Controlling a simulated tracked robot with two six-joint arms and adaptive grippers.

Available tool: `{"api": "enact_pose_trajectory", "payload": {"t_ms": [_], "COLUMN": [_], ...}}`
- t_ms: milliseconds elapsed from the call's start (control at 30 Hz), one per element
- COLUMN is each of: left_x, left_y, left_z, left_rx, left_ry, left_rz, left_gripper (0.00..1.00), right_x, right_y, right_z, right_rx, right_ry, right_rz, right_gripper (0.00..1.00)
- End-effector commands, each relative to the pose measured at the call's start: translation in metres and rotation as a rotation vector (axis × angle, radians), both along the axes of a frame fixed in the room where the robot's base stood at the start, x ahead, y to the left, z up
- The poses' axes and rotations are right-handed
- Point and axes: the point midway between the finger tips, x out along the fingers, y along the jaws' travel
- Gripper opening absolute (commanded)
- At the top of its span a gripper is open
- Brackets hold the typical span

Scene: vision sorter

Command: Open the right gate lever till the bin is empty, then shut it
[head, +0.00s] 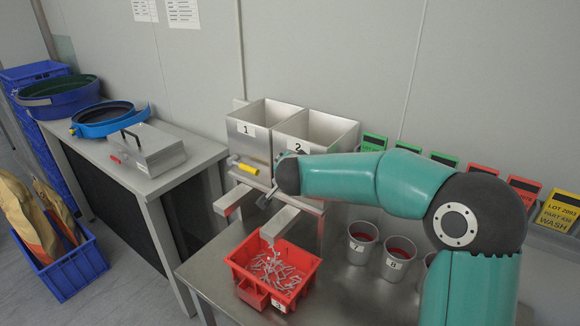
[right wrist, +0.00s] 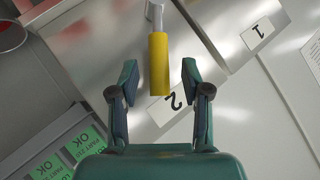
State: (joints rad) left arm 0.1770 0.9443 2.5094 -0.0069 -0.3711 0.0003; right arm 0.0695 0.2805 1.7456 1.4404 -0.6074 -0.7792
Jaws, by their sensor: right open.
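Two metal hoppers stand against the wall, bin 1 (head: 250,144) and bin 2 (head: 338,133). Only bare upper walls show inside; their bottoms are hidden. Bin 1's yellow lever (head: 243,166) lies sideways across its front. My right gripper (right wrist: 160,72) is open, with a finger on each side of bin 2's yellow lever handle (right wrist: 159,52), apart from it. In the head view my right gripper (head: 267,197) is in front of bin 2 and hides that lever. Small grey parts fall from the right chute (head: 283,221) into a red crate (head: 292,294). My left gripper is out of view.
Cups 7 (head: 361,238) and 8 (head: 397,260) stand right of the crate. Coloured lot cards (head: 440,160) line the wall. A side bench at left holds a metal box (head: 147,152) and a blue-rimmed sieve (head: 105,121). My right arm crosses the table's right side.

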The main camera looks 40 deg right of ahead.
Motion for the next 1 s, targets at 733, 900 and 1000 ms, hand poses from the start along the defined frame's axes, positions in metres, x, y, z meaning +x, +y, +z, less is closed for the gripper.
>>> {"api": "enact_pose_trajectory", "payload": {"t_ms": [733,900,1000], "left_x": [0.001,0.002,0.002], "left_y": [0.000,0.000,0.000], "left_z": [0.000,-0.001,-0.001], "left_rx": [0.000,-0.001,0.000], "left_ry": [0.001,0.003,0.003], "left_rz": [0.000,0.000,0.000], "left_gripper": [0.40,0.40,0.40], "right_x": [-0.072,-0.071,-0.071], "right_y": [0.051,0.051,0.051], "right_z": [0.049,0.049,0.049], "right_rx": [0.001,0.001,0.001], "right_ry": [0.003,0.003,0.003], "right_rz": [0.002,0.002,0.002], "right_gripper": [0.47,0.47,0.47]}}
